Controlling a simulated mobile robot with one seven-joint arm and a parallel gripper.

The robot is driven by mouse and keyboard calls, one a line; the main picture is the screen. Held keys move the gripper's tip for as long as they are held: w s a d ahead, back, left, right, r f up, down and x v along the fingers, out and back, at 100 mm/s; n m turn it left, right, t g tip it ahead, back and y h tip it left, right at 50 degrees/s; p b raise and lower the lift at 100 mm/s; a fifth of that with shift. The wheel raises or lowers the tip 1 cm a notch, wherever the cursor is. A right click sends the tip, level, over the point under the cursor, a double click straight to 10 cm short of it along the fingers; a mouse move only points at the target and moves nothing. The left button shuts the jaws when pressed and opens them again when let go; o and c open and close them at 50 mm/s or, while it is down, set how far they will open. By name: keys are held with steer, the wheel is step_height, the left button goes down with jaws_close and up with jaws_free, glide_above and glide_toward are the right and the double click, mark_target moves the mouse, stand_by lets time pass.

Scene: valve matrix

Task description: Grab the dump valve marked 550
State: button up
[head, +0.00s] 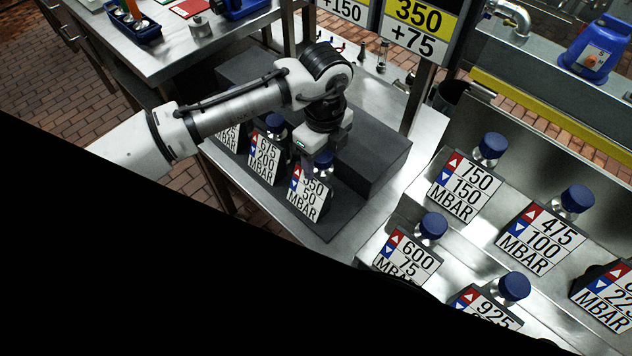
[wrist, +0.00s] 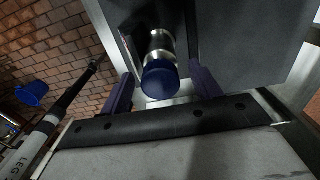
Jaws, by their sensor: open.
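The dump valve (head: 324,167) has a blue cap and a white label (head: 309,194) with a number ending in 50 above 50 MBAR; its first digit is hard to read. It stands on the dark grey block, partly hidden by my gripper (head: 316,160). In the wrist view, the blue-capped valve (wrist: 160,82) with its metal neck appears between the two dark purple fingers of my gripper (wrist: 162,88). The fingers are open, with a visible gap on each side of the cap.
A valve labelled 675, 200 MBAR (head: 264,160) stands close on the left, with another label beyond it. The dark block (head: 375,160) extends behind. On the right, a steel rack holds several blue-capped valves, including 750 (head: 464,187) and 475 (head: 540,237). A signpost (head: 417,95) rises behind.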

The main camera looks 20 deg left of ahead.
jaws_close()
stand_by(0.3)
steer(key=shift+r, duration=0.15)
